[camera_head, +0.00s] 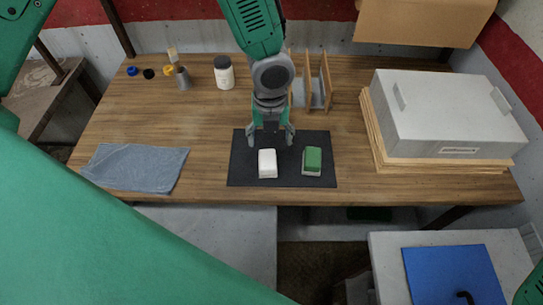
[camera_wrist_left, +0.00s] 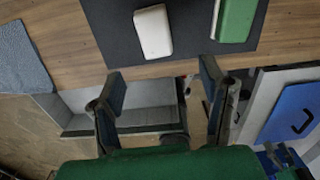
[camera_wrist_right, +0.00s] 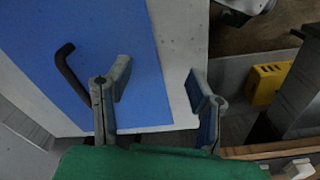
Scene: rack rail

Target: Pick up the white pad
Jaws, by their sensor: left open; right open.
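The white pad (camera_head: 267,163) lies on a dark mat (camera_head: 240,160) near the front of the wooden table. In the left wrist view the white pad (camera_wrist_left: 153,31) sits at the top, beyond the fingertips. A green block with a pale base (camera_head: 312,161) lies to its right on the mat. My left gripper (camera_head: 271,138) is open and empty, above the mat with its fingers just behind the white pad in the head view. My right gripper (camera_wrist_right: 158,82) is open and empty in its wrist view, over a blue panel (camera_wrist_right: 90,50) away from the mat.
A blue cloth (camera_head: 136,167) lies left of the mat. A large grey box (camera_head: 440,110) sits on wooden boards at the right. A white jar (camera_head: 223,73) and a wooden rack (camera_head: 322,85) stand at the back. The blue panel with a dark handle lies on a lower surface at the front right.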

